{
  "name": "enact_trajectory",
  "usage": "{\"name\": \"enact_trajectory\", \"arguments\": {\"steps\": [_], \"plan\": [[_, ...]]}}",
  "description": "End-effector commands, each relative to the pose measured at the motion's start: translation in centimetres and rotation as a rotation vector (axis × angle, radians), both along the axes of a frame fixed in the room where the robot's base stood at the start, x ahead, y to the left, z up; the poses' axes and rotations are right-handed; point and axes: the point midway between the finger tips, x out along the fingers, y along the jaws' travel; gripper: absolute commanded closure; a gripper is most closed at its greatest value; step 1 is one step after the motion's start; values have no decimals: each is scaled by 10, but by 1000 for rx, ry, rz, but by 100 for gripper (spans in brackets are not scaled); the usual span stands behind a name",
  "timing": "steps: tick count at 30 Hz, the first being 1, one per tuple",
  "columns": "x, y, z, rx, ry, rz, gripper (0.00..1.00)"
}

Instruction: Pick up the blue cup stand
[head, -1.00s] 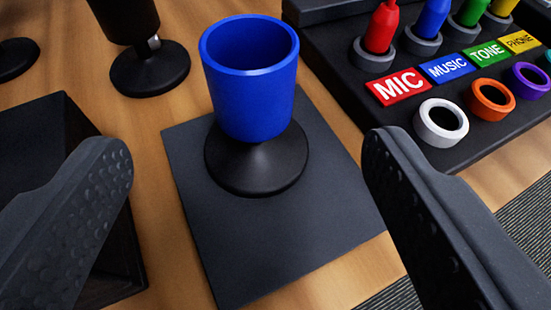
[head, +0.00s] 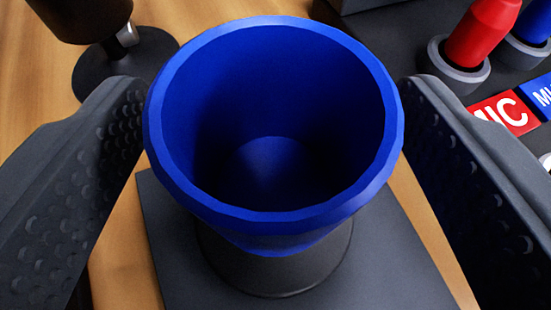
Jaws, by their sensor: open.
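The blue cup stand (head: 272,215) is a blue, empty cup on a round black foot. It stands upright on a flat dark square pad (head: 385,270) in the middle of the head view. My gripper (head: 268,85) is open, with one dark, bumpy finger on each side of the cup. The left fingertip is close to the cup's left rim and the right fingertip is close to its right rim. I cannot tell whether either finger touches the cup.
A black stand (head: 125,60) with a round base is at the back left on the wooden table (head: 215,15). A dark panel at the right holds a red plug (head: 482,32), a blue plug (head: 535,22) and a red label (head: 508,112).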

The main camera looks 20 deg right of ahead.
Motion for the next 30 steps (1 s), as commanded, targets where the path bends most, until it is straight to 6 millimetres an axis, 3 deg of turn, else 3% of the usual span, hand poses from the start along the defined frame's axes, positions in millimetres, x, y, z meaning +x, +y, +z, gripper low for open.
{"name": "enact_trajectory", "arguments": {"steps": [6, 17, 25, 30], "plan": [[19, -6, -8, 0, -3, -1, 28], [23, -7, -8, -1, -2, 0, 28], [23, -7, -9, 0, -2, 1, 100], [23, -7, -8, 0, -2, 1, 100]]}}
